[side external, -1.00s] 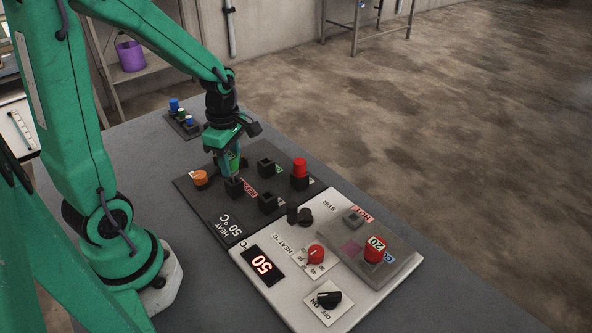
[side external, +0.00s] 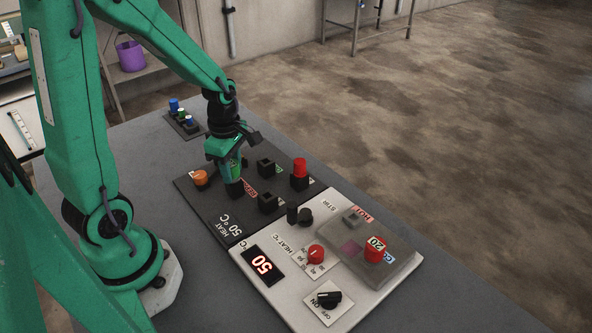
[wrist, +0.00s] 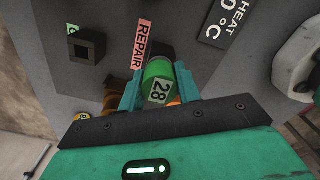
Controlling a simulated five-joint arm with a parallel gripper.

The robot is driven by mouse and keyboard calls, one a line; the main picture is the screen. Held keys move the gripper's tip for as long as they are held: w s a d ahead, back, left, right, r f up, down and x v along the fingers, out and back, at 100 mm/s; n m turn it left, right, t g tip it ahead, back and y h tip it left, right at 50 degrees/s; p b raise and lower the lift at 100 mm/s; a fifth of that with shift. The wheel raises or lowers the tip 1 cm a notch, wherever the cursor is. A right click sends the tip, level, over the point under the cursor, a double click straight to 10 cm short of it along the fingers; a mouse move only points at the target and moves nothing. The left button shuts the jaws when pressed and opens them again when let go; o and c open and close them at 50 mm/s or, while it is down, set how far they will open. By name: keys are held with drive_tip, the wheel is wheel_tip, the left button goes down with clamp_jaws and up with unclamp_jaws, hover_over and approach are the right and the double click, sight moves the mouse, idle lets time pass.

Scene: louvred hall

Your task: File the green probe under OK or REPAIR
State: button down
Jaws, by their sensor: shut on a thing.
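My gripper (side external: 230,167) is shut on the green probe (wrist: 159,80), which shows a "28" label in the wrist view. The probe is upright, directly over or in the black socket (side external: 235,189) beside the pink REPAIR label (side external: 248,192). I cannot tell how deep it sits, since my jaws hide much of it. The REPAIR label also shows in the wrist view (wrist: 142,44). An empty-looking black socket (wrist: 88,45) stands near a partly visible green label (wrist: 72,29); I cannot read that label fully.
An orange probe (side external: 200,177) and a red probe (side external: 300,168) stand on the dark panel (side external: 219,211). The pale heater panel (side external: 270,279) carries knobs, a "50" display and a red piece marked "20" (side external: 374,253). A small blue-topped rack (side external: 184,121) stands behind.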

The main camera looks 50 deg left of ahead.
drive_tip(key=c, duration=0.9)
unclamp_jaws()
drive_tip(key=shift+r, duration=2.55)
drive_tip(key=shift+r, duration=0.1)
wheel_tip(320, 180, up, 8)
drive_tip(key=shift+f, duration=0.2)
